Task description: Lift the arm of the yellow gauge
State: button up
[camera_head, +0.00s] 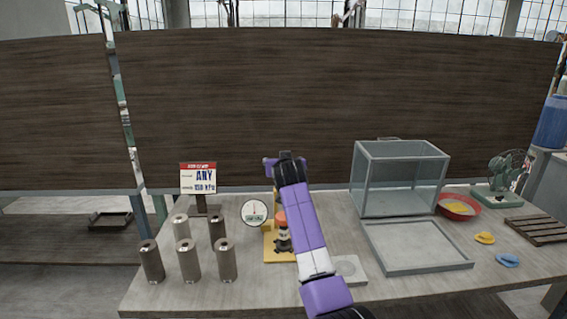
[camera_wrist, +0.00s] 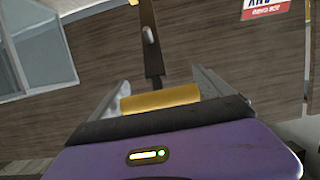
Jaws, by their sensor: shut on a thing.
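The yellow gauge stands on the table in the head view, with its yellow base (camera_head: 270,252) and a round white dial (camera_head: 254,212) at its left. My arm covers much of its right side. My gripper (camera_head: 284,160) is raised above the gauge, at the height of the dark backboard. In the wrist view my gripper (camera_wrist: 160,88) is shut on the gauge arm's yellow handle (camera_wrist: 160,98), which lies crosswise between the fingers. The dark bar of the gauge arm (camera_wrist: 151,60) runs away from the handle. In the head view the gauge arm is hidden.
At right are a clear box (camera_head: 400,180), a grey tray (camera_head: 415,268), a red bowl (camera_head: 474,210) and a wooden rack (camera_head: 538,232). The dark backboard (camera_head: 320,100) stands behind.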

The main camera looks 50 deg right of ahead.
jog(key=shift+f, duration=0.6)
jog(key=o, duration=1.8)
jog(key=shift+d, duration=0.1)
jog(key=shift+r, duration=0.25)
jog(key=b+v, duration=0.1)
jog(key=v, duration=0.6)
jog(key=shift+s+a, duration=0.25)
jog(key=shift+a, duration=0.1)
jog(key=shift+c, duration=0.4)
